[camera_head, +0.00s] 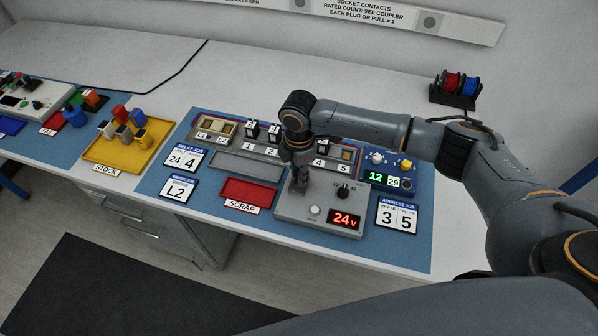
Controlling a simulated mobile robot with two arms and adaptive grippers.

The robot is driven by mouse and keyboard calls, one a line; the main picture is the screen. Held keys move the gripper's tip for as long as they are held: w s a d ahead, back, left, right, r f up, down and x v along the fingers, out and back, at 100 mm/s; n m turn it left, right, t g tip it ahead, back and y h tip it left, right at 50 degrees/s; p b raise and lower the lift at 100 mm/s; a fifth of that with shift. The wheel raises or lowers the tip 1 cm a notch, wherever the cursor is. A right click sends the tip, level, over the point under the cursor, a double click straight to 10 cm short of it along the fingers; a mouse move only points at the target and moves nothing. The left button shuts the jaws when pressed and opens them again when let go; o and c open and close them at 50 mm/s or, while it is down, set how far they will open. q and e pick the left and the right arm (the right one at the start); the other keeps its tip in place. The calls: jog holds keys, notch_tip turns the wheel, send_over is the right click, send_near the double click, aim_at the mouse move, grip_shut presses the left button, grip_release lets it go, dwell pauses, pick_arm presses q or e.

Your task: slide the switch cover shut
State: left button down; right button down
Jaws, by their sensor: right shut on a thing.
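The grey control box (330,223) sits on the blue mat near the front edge of the bench. It has a red display (345,220) reading 24V, a black knob (343,191) and a pale round button (314,210). My right gripper (299,184) points down at the back left part of this box. It is shut on the switch cover, which the fingers mostly hide. How far the cover is slid cannot be told. My left gripper is not in view.
A red scrap tray (247,192) lies just left of the box. A long panel with numbered sockets (262,143) stands behind, and a unit with a green display (385,178) is at right. A yellow stock tray (105,153) is farther left. The back of the bench is mostly clear.

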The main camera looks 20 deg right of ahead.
jog(key=w+d, duration=0.1)
jog(key=w, duration=0.1)
jog(key=shift+w+d, duration=0.35)
jog(key=shift+d, duration=0.05)
jog(key=shift+r, duration=0.1)
jog(key=c, duration=1.2)
grip_release()
jog(key=shift+w, duration=0.1)
jog(key=shift+o, duration=0.2)
jog(key=shift+r, duration=0.15)
notch_tip(320, 180, up, 12)
jog(key=shift+f, duration=0.25)
jog(key=shift+d, duration=0.1)
